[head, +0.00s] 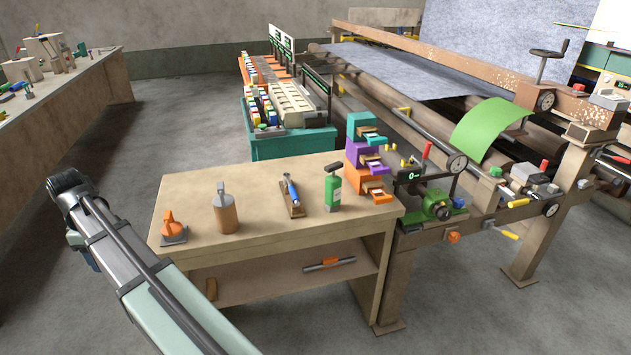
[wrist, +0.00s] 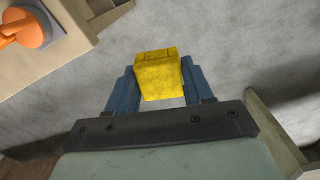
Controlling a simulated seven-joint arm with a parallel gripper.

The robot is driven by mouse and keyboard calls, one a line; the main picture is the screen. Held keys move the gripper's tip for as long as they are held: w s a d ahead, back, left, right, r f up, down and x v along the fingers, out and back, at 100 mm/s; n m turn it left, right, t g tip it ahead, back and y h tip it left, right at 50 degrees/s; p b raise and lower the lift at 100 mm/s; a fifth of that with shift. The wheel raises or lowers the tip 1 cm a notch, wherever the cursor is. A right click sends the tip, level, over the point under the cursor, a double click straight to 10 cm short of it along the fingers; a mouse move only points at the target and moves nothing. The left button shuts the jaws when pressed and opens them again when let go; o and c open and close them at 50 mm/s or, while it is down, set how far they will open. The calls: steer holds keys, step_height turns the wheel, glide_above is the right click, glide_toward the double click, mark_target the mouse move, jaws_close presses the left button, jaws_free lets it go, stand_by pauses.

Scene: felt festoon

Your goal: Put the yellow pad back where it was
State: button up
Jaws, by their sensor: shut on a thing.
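The yellow pad (wrist: 160,75) shows in the wrist view as a small yellow block. My gripper (wrist: 158,88) is shut on it, with one blue finger on each side. Below the pad there is grey floor, so it is held in the air. In the head view my arm reaches up at the left of the wooden bench, and the pad and the fingertips cannot be made out there. The place where the pad was before is not clear from these frames.
A large machine stands at the right. Another bench (head: 60,105) stands at the far left. Floor lies between.

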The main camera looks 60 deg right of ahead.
steer(key=s+a, duration=0.4)
steer(key=a, duration=0.6)
steer(key=s+d+m, duration=0.3)
steer(key=s+d, duration=0.2)
steer(key=d, duration=1)
steer(key=s+d+f+m, duration=0.1)
steer(key=s+d+m, duration=0.3)
steer(key=d, duration=1.1)
steer(key=s+d+m, duration=0.2)
steer(key=s+d, duration=0.3)
steer(key=d, duration=1.1)
steer(key=s+d+m, duration=0.7)
steer(key=s+d, duration=3.9)
steer(key=s, duration=0.1)
steer(key=d+n, duration=0.9)
steer(key=shift+n, duration=0.3)
steer(key=shift+f, duration=4.75)
